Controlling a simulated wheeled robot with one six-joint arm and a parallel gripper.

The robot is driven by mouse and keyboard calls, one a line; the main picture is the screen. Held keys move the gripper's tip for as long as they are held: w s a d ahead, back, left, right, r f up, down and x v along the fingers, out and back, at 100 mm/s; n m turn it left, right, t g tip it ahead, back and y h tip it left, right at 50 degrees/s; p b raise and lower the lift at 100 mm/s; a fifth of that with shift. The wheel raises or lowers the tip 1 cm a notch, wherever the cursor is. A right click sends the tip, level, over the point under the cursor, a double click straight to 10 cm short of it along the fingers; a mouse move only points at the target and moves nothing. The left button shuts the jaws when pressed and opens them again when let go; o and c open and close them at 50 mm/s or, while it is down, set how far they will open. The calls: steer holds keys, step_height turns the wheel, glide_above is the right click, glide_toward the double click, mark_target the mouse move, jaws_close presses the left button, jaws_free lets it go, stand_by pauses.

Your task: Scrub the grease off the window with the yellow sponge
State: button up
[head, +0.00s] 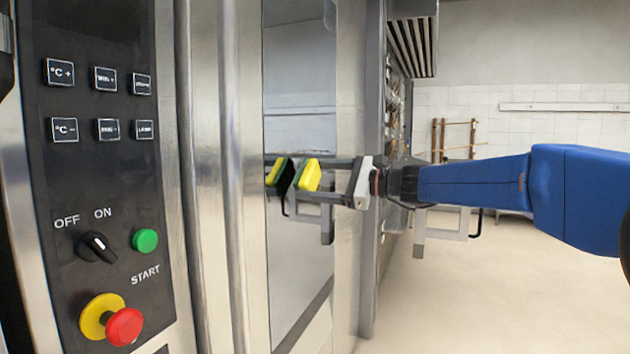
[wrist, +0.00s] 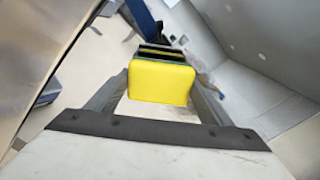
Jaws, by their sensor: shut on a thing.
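The yellow sponge (head: 309,175) is held out sideways from my gripper (head: 326,182), with its dark scouring side toward the window (head: 300,90). The window is a tall, mirror-like pane in the steel oven door, left of the gripper. It reflects the sponge and the fingers. The sponge is very close to the pane; I cannot tell whether it touches. In the wrist view the sponge (wrist: 161,82) sits between the two fingers, with dark layers and a reflection behind it. I cannot make out grease clearly on the pane.
A vertical steel door handle (head: 232,180) stands left of the window. Left of that is a control panel (head: 100,170) with buttons, a knob and a red emergency button (head: 124,326). A wooden rack (head: 455,140) stands at the back. The floor (head: 490,290) at right is clear.

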mark_target(315, 168)
steer(key=shift+x, duration=1)
stand_by(0.3)
steer(key=shift+w+d, duration=0.35)
steer(key=shift+w, duration=0.45)
steer(key=shift+w+d, duration=0.35)
steer(key=shift+w, duration=0.45)
steer(key=w+d, duration=0.3)
steer(key=w, duration=0.6)
steer(key=shift+w+d, duration=0.2)
steer(key=shift+w, duration=0.15)
steer(key=shift+a, duration=0.1)
steer(key=shift+s+a, duration=0.8)
steer(key=shift+s, duration=1.35)
steer(key=shift+s+a, duration=0.75)
steer(key=shift+s, duration=1.4)
steer(key=shift+s+a, duration=0.8)
steer(key=shift+s, duration=1.35)
steer(key=shift+r, duration=1.4)
steer(key=shift+w+d, duration=0.35)
steer(key=shift+w, duration=0.55)
steer(key=shift+w+d, duration=0.35)
steer(key=shift+w, duration=0.5)
